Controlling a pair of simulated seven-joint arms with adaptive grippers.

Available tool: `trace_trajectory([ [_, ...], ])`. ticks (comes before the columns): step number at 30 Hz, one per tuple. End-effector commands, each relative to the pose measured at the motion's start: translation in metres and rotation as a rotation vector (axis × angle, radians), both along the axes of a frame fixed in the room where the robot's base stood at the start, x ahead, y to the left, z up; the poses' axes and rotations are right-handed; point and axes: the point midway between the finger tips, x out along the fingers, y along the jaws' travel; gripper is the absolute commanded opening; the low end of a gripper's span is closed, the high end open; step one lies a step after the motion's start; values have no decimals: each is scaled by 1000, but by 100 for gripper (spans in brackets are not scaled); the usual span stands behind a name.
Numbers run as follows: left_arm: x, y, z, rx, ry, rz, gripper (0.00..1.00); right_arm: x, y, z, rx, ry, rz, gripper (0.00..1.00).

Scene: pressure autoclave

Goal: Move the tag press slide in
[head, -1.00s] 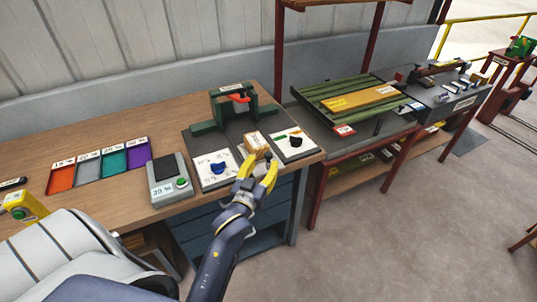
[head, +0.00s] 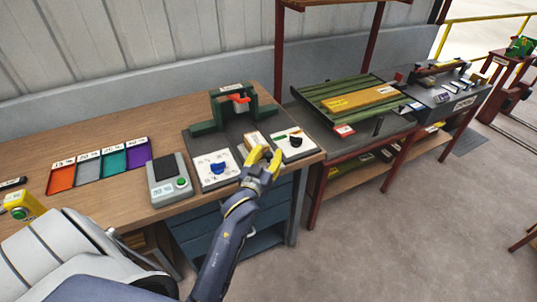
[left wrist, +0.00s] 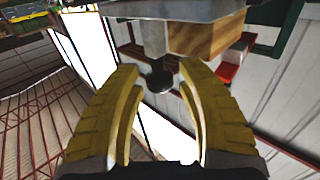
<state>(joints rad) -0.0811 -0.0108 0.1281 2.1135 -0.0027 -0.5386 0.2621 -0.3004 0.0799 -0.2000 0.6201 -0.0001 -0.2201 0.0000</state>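The tag press (head: 228,113) is a dark green frame with a red part, at the back of a dark base plate on the wooden bench. Its slide shows as a light wooden block (head: 252,139) in front of the frame, partly hidden by my gripper. In the left wrist view the wooden block (left wrist: 205,38) is near a grey stem ending in a black ball knob (left wrist: 160,78). My left gripper (head: 264,156) has yellow fingers, which also show in the left wrist view (left wrist: 160,72). They are apart on either side of the knob, with gaps visible. My right gripper is out of view.
A blue-knob dial panel (head: 217,169) and a black-knob panel (head: 295,144) flank the slide. A scale with a green button (head: 169,180) and coloured trays (head: 62,178) are to the left. A green slatted table (head: 345,88) stands to the right.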

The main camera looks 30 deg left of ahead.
Motion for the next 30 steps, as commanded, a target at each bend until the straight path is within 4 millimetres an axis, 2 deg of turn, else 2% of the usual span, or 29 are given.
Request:
trace_trajectory([
  [2, 0, 0, 0, 0, 0, 0, 28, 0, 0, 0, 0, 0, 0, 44],
  [9, 0, 0, 0, 0, 0, 0, 0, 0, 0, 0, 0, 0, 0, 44],
  [24, 0, 0, 4, 1, -9, -1, 0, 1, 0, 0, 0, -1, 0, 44],
  [30, 12, 17, 6, 4, -15, -1, 0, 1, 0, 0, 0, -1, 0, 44],
])
